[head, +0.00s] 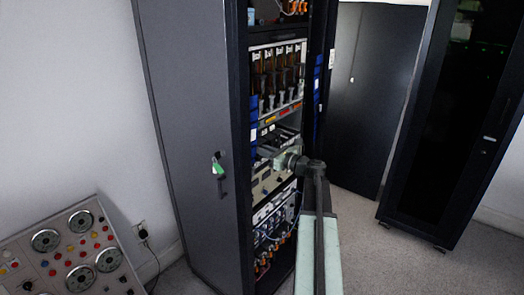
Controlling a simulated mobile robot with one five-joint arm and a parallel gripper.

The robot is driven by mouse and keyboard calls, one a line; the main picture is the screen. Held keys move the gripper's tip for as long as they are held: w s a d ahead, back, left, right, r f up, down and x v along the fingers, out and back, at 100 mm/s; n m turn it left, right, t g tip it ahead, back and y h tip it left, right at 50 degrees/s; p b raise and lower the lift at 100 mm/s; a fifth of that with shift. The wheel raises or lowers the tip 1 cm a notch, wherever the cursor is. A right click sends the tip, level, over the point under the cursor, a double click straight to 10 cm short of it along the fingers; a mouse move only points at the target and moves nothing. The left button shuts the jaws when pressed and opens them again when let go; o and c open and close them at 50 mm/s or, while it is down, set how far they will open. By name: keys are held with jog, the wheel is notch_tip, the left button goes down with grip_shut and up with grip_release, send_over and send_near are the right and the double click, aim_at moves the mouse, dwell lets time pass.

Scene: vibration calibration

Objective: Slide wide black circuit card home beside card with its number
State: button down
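My gripper (277,155) is at the open front of a tall dark equipment rack (195,120), around mid-height. A row of upright cards (277,72) stands in the bay above, with small pale labels at the top. Their numbers are too small to read. I cannot pick out the wide black card with certainty.
A grey instrument panel (270,185) sits just below my gripper, with orange-and-black parts (275,235) lower down. A dark cabinet (455,110) stands at the right. A sloped control console (65,255) is at the lower left. Carpet floor (375,250) is open at the lower right.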

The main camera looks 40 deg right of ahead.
jog(key=c, duration=1.3)
grip_release()
jog(key=shift+w+a, duration=0.1)
jog(key=shift+f+b, duration=0.55)
jog(key=shift+f, duration=0.05)
jog(key=shift+v, duration=2.5)
jog(key=v, duration=0.6)
